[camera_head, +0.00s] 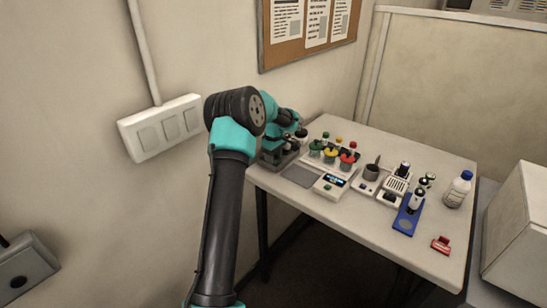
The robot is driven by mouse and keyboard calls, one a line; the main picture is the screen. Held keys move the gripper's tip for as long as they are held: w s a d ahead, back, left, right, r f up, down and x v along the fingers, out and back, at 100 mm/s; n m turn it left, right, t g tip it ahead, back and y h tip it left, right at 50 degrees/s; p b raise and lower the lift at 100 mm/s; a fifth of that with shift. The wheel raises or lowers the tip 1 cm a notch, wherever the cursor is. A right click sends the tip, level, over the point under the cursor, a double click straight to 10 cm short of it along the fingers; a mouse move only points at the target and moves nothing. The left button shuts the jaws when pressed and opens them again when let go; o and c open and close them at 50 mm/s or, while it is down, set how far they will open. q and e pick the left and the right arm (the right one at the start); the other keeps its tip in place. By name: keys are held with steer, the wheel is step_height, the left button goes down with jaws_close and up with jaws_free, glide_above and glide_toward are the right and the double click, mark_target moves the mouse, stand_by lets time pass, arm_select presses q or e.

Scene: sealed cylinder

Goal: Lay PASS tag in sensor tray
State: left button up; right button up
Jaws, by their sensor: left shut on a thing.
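My left arm reaches up and over to the back left of the table. Its gripper (291,141) is small and dark there, low over a grey tray-like base (281,159). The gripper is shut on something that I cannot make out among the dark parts. A blue tray (404,226) with metal-topped parts (417,201) lies at the front right of the table. I cannot tell which of these is the sensor tray. I cannot pick out a PASS tag. My right gripper is not in view.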

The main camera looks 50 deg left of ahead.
arm_select(q)
steer(key=shift+f, duration=0.15)
steer(key=o, duration=0.9)
step_height(320, 180, up, 12)
steer(key=shift+r, duration=0.15)
stand_by(0.6)
